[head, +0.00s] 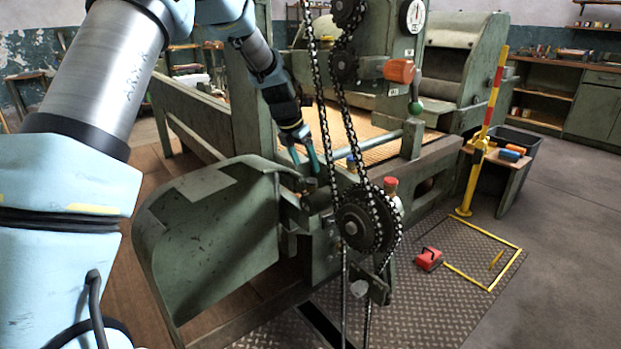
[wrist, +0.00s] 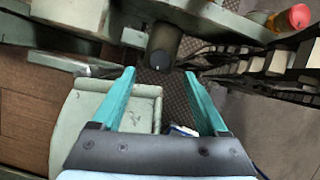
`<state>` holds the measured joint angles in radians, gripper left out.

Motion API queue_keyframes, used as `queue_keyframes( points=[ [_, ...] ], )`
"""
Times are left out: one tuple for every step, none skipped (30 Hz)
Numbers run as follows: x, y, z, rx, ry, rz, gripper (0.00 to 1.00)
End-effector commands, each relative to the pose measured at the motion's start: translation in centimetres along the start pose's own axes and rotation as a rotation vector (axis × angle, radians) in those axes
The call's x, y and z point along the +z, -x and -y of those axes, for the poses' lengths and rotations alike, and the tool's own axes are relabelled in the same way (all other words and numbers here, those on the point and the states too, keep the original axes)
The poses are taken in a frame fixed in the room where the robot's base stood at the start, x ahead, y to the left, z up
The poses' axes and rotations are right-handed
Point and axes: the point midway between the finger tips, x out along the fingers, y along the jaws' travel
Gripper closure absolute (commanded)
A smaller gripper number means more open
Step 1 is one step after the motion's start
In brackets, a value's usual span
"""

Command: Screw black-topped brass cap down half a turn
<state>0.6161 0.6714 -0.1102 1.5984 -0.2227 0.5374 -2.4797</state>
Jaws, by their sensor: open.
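The black-topped cap (head: 310,185) stands on the green machine, left of the chain sprocket in the head view. In the wrist view its dark round top (wrist: 165,42) and a small pale spot on it show just beyond the fingertips, roughly centred between them. Little of its brass side can be made out. My gripper (head: 306,165) is open, with two teal fingers pointing down just above the cap in the head view. In the wrist view my gripper (wrist: 158,72) has nothing between its fingertips. I cannot tell whether a finger touches the cap.
A red-topped brass cap (head: 390,186) and a blue-topped one (head: 350,163) stand close by to the right. The chain (head: 340,110) and sprocket (head: 362,222) hang in front of them. A curved green guard (head: 215,235) is at the left. A red box (head: 428,259) lies on the floor plate.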

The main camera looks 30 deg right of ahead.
Motion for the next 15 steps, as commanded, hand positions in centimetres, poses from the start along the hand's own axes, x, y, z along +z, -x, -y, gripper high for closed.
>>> queue_keyframes(
  points=[
    [-0.1, -1.1, 0.1, -0.002, 0.001, -0.002, 0.23],
    [-0.1, -1.7, 0.1, -0.003, 0.001, -0.003, 0.23],
    [-0.1, -2.5, 0.0, -0.002, 0.0, -0.002, 0.23],
    [-0.1, -3.0, 0.0, -0.002, 0.0, -0.002, 0.23],
    [-0.1, -3.5, 0.0, -0.001, 0.0, -0.001, 0.23],
    [-0.1, -4.2, 0.0, -0.002, -0.001, -0.002, 0.23],
    [-0.1, -4.6, 0.1, -0.002, -0.001, -0.002, 0.23],
    [-0.1, -5.0, 0.1, -0.002, -0.001, -0.001, 0.23],
    [0.0, -5.5, 0.0, -0.001, 0.0, -0.001, 0.23],
    [0.0, -5.8, 0.0, -0.001, 0.0, 0.0, 0.23],
    [0.0, -6.0, 0.0, 0.0, 0.0, 0.0, 0.23],
    [0.0, -6.3, 0.0, 0.0, -0.001, 0.0, 0.23],
    [0.0, -6.5, 0.0, 0.0, -0.001, 0.0, 0.23],
    [-0.1, -6.7, 0.0, 0.0, -0.002, 0.0, 0.23],
    [-0.1, -6.8, 0.0, 0.0, -0.002, -0.001, 0.23]
  ],
)
